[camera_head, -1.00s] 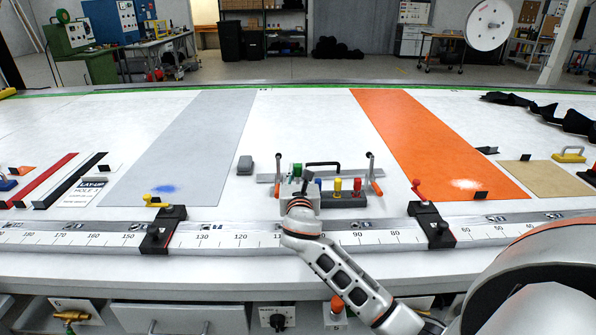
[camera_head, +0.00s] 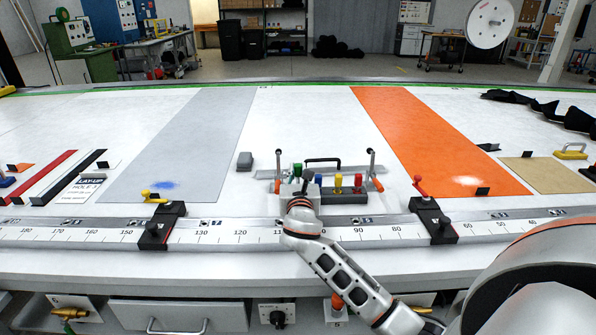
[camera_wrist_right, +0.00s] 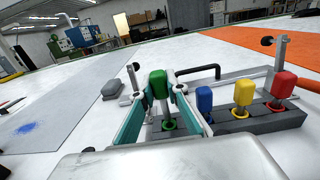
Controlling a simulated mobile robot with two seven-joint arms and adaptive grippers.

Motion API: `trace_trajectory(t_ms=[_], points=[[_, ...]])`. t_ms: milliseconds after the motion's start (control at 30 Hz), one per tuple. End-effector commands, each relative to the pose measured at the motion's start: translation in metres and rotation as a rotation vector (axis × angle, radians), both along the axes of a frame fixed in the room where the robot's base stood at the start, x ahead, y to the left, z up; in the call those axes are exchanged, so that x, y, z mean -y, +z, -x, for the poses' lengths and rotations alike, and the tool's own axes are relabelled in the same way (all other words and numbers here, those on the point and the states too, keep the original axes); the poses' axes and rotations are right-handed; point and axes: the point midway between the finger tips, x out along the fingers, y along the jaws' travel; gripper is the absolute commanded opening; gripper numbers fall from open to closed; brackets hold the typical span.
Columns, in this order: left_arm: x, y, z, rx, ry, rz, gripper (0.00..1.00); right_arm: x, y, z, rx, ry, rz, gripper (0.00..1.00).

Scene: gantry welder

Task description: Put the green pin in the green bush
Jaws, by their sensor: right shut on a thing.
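My right gripper (camera_head: 298,182) is over the left end of a grey block (camera_head: 345,197) on the table. In the right wrist view its teal fingers (camera_wrist_right: 154,76) are shut on the green pin (camera_wrist_right: 157,84), which is held upright. The pin's green handle (camera_head: 297,169) shows just beyond the gripper in the head view. The pin's shaft points down at the green bush (camera_wrist_right: 170,125), a ringed hole at the block's left end. I cannot tell whether its tip is inside the hole. My left gripper is not in view.
The blue (camera_wrist_right: 204,99), yellow (camera_wrist_right: 243,92) and red (camera_wrist_right: 283,85) pins stand in the block to the right. A black handle (camera_head: 322,161) and upright toggle clamps (camera_head: 371,165) stand close around. A small grey block (camera_head: 245,161) lies to the left.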

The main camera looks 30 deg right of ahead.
Motion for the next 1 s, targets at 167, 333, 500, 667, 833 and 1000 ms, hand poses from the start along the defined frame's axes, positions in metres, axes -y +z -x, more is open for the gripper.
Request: trace_trajectory(t_ms=[167, 333, 500, 667, 833, 1000], points=[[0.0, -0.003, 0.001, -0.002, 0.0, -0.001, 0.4, 0.0, -0.005, 0.0, 0.0, 0.0, 0.0, 0.0], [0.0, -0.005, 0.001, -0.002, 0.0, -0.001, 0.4, 0.0, -0.009, 0.0, 0.0, 0.0, 0.0, 0.0], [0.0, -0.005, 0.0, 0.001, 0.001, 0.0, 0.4, 0.0, -0.013, 0.0, -0.001, 0.0, 0.001, 0.0], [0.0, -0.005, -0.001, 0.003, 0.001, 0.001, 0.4, 0.0, -0.016, 0.0, -0.001, 0.0, 0.002, 0.0], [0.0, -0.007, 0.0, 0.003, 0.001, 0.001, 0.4, 0.0, -0.02, 0.0, -0.001, 0.0, 0.002, 0.0], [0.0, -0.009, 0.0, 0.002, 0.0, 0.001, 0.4, 0.0, -0.024, 0.0, -0.001, 0.0, 0.001, 0.0]])
